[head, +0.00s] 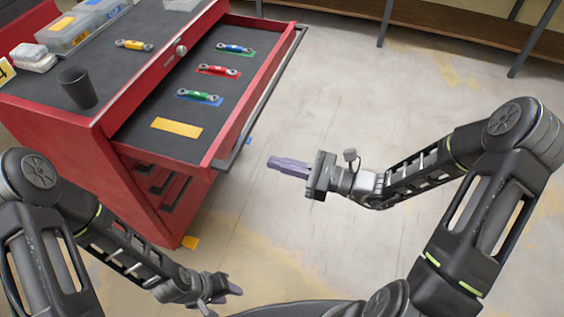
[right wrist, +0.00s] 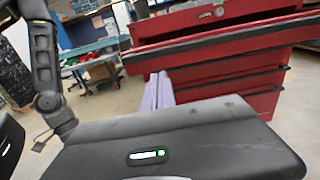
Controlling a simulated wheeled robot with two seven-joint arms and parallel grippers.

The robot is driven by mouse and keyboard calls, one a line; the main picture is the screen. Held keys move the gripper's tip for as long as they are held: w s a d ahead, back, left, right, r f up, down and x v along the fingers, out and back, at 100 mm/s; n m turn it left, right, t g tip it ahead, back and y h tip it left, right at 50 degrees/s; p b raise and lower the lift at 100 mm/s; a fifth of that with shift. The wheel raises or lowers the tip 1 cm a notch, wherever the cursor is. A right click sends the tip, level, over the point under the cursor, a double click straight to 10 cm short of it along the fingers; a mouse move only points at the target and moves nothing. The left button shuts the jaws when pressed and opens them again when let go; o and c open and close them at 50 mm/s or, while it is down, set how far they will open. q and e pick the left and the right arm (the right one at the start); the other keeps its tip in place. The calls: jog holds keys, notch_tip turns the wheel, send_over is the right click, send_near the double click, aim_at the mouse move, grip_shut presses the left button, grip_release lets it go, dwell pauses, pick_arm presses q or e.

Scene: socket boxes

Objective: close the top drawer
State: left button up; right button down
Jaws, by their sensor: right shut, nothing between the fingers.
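The top drawer (head: 222,142) of the red tool cabinet (head: 125,187) is pulled out to the right in the head view. Several small wrenches with coloured middles lie in it. A dark handle strip (head: 262,98) runs along its front. My right gripper (head: 272,162) is shut and empty, to the right of the drawer front and apart from it. In the right wrist view its purple fingers (right wrist: 158,92) point toward the cabinet, with the open drawer (right wrist: 225,42) above and to the right. My left gripper (head: 236,289) is low in the head view, away from the drawer; its opening is unclear.
On the cabinet top stand a dark cup (head: 77,88), clear boxes (head: 72,33) and a yellow wrench (head: 134,45). The lower drawers look shut. The floor right of the drawer is clear. A wooden bench (head: 440,18) stands at the back.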

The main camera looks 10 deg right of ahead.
aim_at(225, 150)
pick_arm(q)
jog(key=shift+r, duration=0.2)
pick_arm(e)
jog(key=x, duration=1.1)
